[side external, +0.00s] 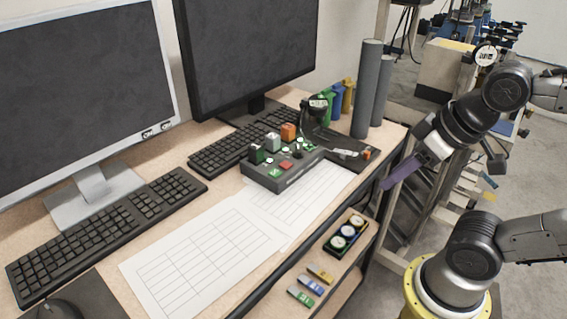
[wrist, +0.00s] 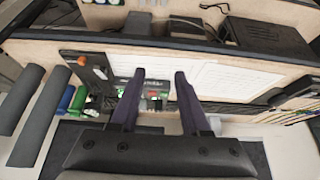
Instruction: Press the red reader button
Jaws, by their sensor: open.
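A dark grey reader box (side external: 293,180) stands on the desk, partly over paper sheets. The red button (side external: 286,165) is on its top face, near a green button (side external: 275,173) and several small knobs and blocks. My gripper (side external: 390,183), with purple fingers, is open and empty in the air to the right of the box, beyond the desk edge. In the wrist view, my gripper (wrist: 158,76) has its two fingers spread apart, and the box (wrist: 155,85) shows between them in the distance. The red button is too small to make out surely there.
A dark stand (side external: 322,125) adjoins the box at the back right. Tall grey cylinders (side external: 367,90) stand at the desk's far right edge. Monitors and keyboards (side external: 105,235) fill the left. A lower shelf holds a tray of round dials (side external: 347,236). Flat paper (side external: 210,255) covers the front.

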